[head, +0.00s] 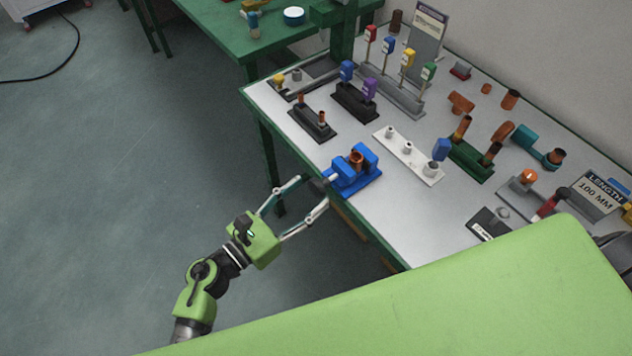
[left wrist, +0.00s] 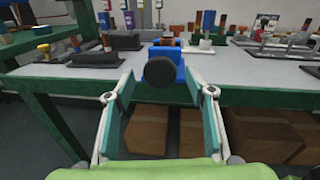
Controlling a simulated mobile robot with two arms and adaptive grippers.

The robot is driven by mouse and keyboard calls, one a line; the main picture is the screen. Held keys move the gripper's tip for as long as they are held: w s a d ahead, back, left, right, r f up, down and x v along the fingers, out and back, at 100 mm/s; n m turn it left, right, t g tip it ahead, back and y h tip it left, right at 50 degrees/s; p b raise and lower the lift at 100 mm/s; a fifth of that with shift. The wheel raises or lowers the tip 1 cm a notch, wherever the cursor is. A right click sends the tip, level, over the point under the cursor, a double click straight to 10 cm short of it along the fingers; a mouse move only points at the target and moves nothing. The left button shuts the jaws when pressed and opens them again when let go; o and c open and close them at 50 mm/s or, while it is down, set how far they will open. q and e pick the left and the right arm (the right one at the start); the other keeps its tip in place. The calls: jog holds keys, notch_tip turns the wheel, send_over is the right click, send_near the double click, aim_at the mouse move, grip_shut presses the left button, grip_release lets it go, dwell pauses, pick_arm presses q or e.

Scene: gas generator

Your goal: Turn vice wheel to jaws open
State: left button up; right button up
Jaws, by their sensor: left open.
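The blue vice (head: 350,180) stands at the front edge of the white-topped workbench, with a copper-coloured piece (head: 356,158) between its jaws. Its dark round wheel (left wrist: 160,72) faces my left wrist camera and hides part of the blue body (left wrist: 180,56). My left gripper (head: 314,189) is open in front of the vice. In the left wrist view its two fingers (left wrist: 160,85) stand on either side of the wheel, with gaps visible on both sides. In the head view the wheel is small and dark near the fingertips. My right gripper is not in view.
The workbench (head: 375,210) has a green edge. A white block with pegs (head: 408,155), a black peg holder (head: 312,125) and a green pipe holder (head: 470,160) stand near the vice. Cardboard boxes (left wrist: 265,135) sit under the bench.

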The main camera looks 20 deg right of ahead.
aim_at(314, 189)
pick_arm(q)
jog(key=x, duration=0.2)
jog(key=shift+w+d+r, duration=0.1)
jog(key=shift+w+d, duration=0.05)
jog(key=shift+d, duration=0.1)
jog(key=shift+w+d, duration=0.25)
jog(key=shift+d, duration=0.25)
jog(key=c, duration=1.1)
jog(key=shift+n+p, duration=0.3)
jog(key=shift+p, duration=0.1)
